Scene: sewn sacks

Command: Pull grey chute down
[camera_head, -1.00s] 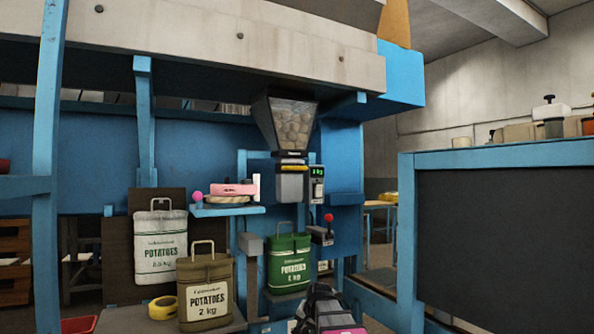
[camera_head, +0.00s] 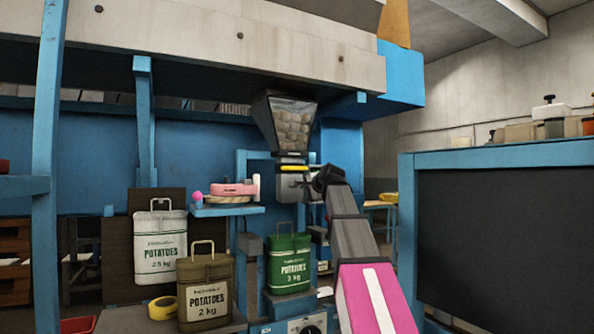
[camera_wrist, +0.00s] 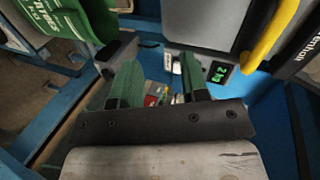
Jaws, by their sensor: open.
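The grey chute (camera_head: 291,188) hangs under the potato hopper (camera_head: 284,122), with a yellow bar (camera_head: 293,167) across its top. In the wrist view the grey chute (camera_wrist: 203,24) fills the upper middle, with its yellow bar (camera_wrist: 271,34) to the right. My gripper (camera_head: 309,184) is beside the chute's right side in the head view and hides part of what is behind it. In the wrist view my gripper (camera_wrist: 161,79) has its two green fingers apart with nothing held between them. Whether a finger touches the chute, I cannot tell.
A green potato sack (camera_head: 289,264) stands below the chute. A white sack (camera_head: 160,247) and a brown sack (camera_head: 206,292) are at left, near a yellow tape roll (camera_head: 163,308). A blue shelf (camera_head: 227,210) holds a pink item. A dark-panelled blue frame (camera_head: 500,230) stands at right.

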